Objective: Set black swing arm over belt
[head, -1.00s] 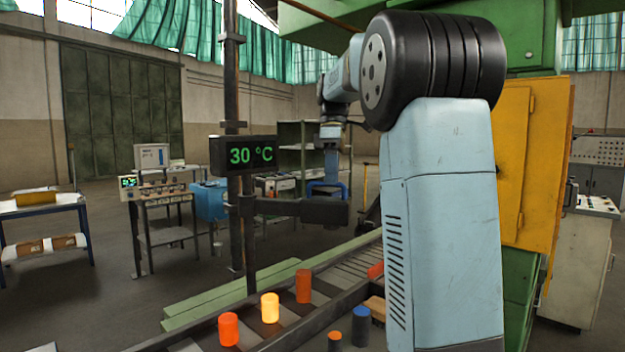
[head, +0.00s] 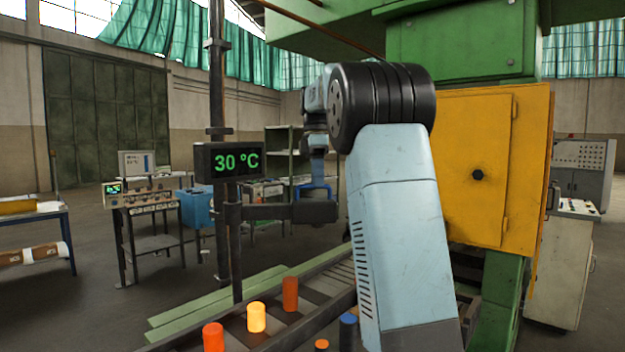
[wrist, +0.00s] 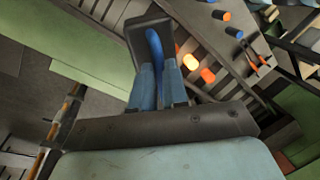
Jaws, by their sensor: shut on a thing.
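The black swing arm (head: 265,211) reaches out sideways from a dark upright post (head: 222,120), with a wide block at its free end. My gripper (head: 314,192) is at that free end. In the wrist view the two blue fingers (wrist: 159,85) are shut on a curved blue handle (wrist: 154,45), in front of the dark end of the arm (wrist: 135,30). The belt (head: 325,300) runs diagonally below, carrying orange and glowing yellow billets (head: 257,317). In the wrist view the billets (wrist: 190,62) lie to the right of the fingers. The handle's lower part is hidden between the fingers.
A display reading 30 °C (head: 229,161) is mounted on the post. Green beams (head: 215,302) lie beside the belt. A blue-topped piece (head: 348,320) stands near my column. A yellow cabinet (head: 485,165) stands at right. Open floor lies left, before the instrument table (head: 150,210).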

